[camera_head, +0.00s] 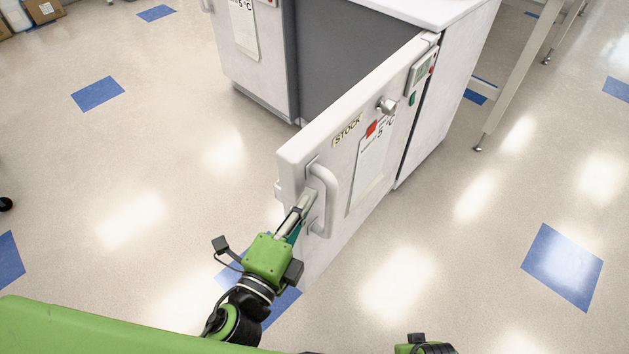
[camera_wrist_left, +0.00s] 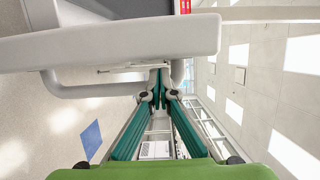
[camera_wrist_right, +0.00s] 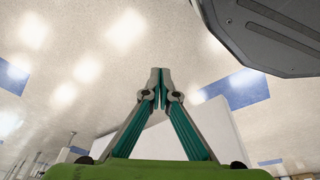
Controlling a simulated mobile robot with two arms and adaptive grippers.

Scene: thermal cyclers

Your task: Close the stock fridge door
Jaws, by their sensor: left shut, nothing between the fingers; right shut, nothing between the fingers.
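The stock fridge door (camera_head: 350,190) stands open, swung out from the white fridge body (camera_head: 450,95), with its outer face toward the right. It bears the word STOCK, a 5 °C sheet and a curved handle (camera_head: 331,200) near its free edge. My left gripper (camera_head: 308,200) is shut and empty at the handle, its tips close to the bar; I cannot tell if they touch. In the left wrist view, the shut tips (camera_wrist_left: 160,75) are beside the handle (camera_wrist_left: 90,88), below the door edge (camera_wrist_left: 120,42). My right gripper (camera_wrist_right: 160,75) is shut and empty, away from the door.
A second white fridge unit (camera_head: 258,50) with its own 5 °C sheet stands to the left. A table leg (camera_head: 505,85) stands at the right. Cardboard boxes (camera_head: 43,10) lie far left. The tiled floor is clear on both sides of the door.

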